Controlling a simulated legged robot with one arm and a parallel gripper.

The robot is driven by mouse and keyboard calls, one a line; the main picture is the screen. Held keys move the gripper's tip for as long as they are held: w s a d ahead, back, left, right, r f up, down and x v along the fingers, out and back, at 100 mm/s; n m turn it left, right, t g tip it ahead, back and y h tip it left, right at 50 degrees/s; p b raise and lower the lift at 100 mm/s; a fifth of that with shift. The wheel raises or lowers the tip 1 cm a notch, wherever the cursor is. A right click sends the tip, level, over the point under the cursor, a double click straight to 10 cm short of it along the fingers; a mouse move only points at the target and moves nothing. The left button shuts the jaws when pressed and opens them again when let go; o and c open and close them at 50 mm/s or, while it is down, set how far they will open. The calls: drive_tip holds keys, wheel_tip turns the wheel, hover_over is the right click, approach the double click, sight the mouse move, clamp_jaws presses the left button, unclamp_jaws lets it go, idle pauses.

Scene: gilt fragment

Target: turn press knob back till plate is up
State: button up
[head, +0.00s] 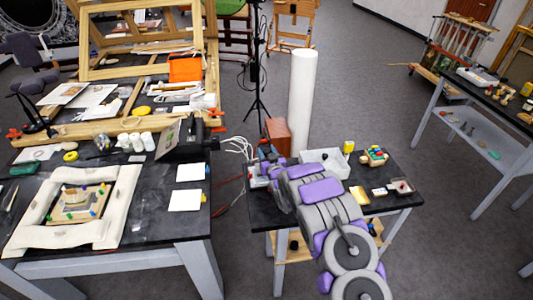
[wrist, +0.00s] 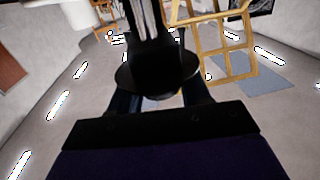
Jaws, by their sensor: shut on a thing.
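My arm reaches over the small black table in the head view, and my gripper (head: 268,162) is at that table's back left corner, small and partly hidden by my arm. In the wrist view my gripper (wrist: 160,100) has its two dark fingers on either side of a dark round knob (wrist: 158,78), shut on it. A dark post with a lighter shaft rises from the knob toward the top of the wrist view. I take this as the press knob. The press plate is hidden, so I cannot tell its height.
On the small table (head: 290,216) are a white tray (head: 325,162), a yellow bottle (head: 348,147) and colored jars (head: 374,155). A reddish-brown box (head: 278,136) and a tall white cylinder (head: 302,105) stand behind. The left workbench (head: 150,225) is crowded.

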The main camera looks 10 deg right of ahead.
drive_tip(key=n+g+y, duration=0.1)
drive_tip(key=n+y, duration=0.1)
drive_tip(key=y, duration=0.1)
drive_tip(key=n+g+y, duration=0.1)
drive_tip(key=n+y, duration=0.1)
drive_tip(key=y, duration=0.1)
drive_tip(key=shift+w+d+r, duration=0.1)
drive_tip(key=shift+w+d, duration=0.05)
drive_tip(key=shift+d, duration=0.05)
drive_tip(key=shift+a+n+g+y, duration=0.1)
drive_tip(key=shift+n+g+y, duration=0.5)
drive_tip(key=shift+n+y, duration=0.3)
drive_tip(key=shift+n+g+y+b, duration=0.6)
drive_tip(key=shift+g+y+b, duration=0.1)
drive_tip(key=shift+y, duration=0.2)
drive_tip(key=shift+n+g+y, duration=0.3)
drive_tip(key=shift+y, duration=0.1)
drive_tip(key=o, duration=0.9)
drive_tip(key=shift+o, duration=0.2)
drive_tip(key=p+v, duration=0.1)
drive_tip(key=v, duration=1.6)
